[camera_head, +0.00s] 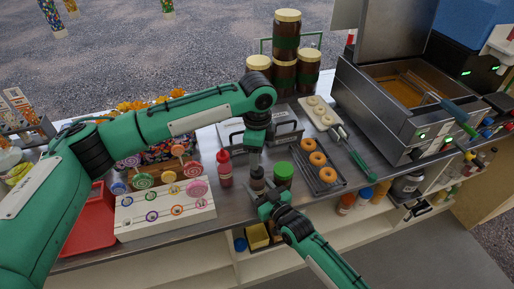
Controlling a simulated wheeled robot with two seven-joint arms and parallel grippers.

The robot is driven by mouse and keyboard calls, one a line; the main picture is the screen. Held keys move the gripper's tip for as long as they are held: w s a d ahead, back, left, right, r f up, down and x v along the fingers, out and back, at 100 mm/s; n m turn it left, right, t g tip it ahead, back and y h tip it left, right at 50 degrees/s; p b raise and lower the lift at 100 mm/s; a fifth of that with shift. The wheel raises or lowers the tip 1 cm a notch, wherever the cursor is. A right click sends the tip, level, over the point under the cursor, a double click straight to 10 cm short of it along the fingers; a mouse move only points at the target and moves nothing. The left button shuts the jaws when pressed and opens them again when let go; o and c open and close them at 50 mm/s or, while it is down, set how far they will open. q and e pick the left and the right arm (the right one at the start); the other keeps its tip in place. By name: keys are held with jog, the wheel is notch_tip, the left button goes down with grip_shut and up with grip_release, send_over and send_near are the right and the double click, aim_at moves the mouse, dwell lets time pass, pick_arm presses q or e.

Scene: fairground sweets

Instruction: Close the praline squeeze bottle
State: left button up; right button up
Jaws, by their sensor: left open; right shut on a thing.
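A dark brown squeeze bottle (257,173), which looks like the praline one, stands upright near the counter's front edge. My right gripper (264,197) comes from the lower right and is shut on the bottle's lower part, hiding some of it. My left gripper (255,156) points straight down just above the bottle's top and is open. I cannot tell whether its fingers touch the top, and the state of the bottle's cap is too small to make out.
A red squeeze bottle (225,170) stands just left, and a green-lidded jar (283,173) just right. A doughnut tray (320,174) lies farther right. A white lollipop stand (165,215) is at left. Stacked brown jars (286,45) and a fryer (400,95) stand behind.

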aim_at(257, 185)
pick_arm(q)
jog(key=n, duration=0.3)
jog(key=shift+r, duration=0.15)
jog(key=n, duration=0.4)
jog(key=shift+r+n, duration=0.2)
jog(key=shift+n, duration=0.2)
jog(key=n, duration=0.7)
jog(key=shift+r, duration=0.25)
jog(key=shift+f, duration=4.05)
jog(key=c, duration=1)
